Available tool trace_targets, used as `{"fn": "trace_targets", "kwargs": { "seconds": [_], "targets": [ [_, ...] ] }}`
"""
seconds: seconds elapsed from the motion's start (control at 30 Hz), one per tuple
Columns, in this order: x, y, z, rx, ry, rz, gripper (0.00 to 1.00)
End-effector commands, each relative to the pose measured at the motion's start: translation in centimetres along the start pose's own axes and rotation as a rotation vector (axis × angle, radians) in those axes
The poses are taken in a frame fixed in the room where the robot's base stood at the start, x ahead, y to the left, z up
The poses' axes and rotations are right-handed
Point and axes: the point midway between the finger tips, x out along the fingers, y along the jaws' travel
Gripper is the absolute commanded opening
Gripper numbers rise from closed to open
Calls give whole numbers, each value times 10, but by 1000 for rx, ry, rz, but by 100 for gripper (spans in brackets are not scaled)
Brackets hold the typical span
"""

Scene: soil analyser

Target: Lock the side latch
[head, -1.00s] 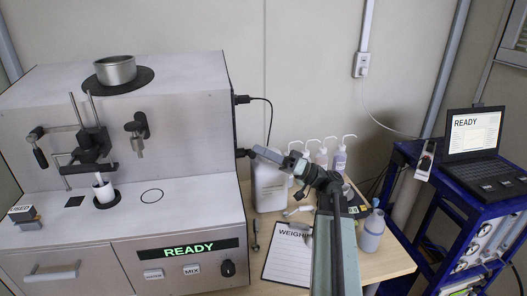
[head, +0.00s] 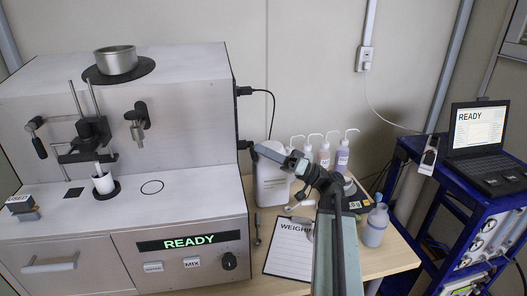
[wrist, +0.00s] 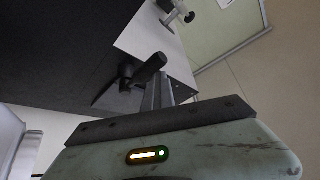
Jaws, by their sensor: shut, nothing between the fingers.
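The soil analyser (head: 195,105) is the large pale metal machine at left in the head view. Its side latch (head: 243,144) shows as a small black piece on the right side wall, below the plugged-in cable. In the wrist view the latch (wrist: 148,70) is a black lever standing out from the dark side panel. My gripper (head: 257,149) is shut and empty, its tip just right of the latch. In the wrist view the narrow fingers (wrist: 158,92) reach up close to the lever; I cannot tell whether they touch it.
A black plug (head: 243,91) with a cable sits above the latch. A white canister (head: 272,184) and several wash bottles (head: 323,154) stand below and behind my arm. A clipboard (head: 290,250) lies on the bench. A blue cart with a laptop (head: 477,130) is at right.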

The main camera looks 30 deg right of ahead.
Motion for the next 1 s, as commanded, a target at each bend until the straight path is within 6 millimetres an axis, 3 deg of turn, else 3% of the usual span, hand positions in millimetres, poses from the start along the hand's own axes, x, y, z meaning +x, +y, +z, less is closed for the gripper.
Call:
{"fn": "trace_targets", "kwargs": {
  "seconds": [0.03,0.33,0.63,0.7,1.0],
  "targets": [
    [-2,1,8,2,-22,5,0],
    [0,-1,4,2,-21,5,0],
    [14,-28,-35,1,-6,-3,0],
    [-8,-14,-28,-1,-3,0,0],
    [-64,3,-34,-1,-1,-1,0]
  ]
}}
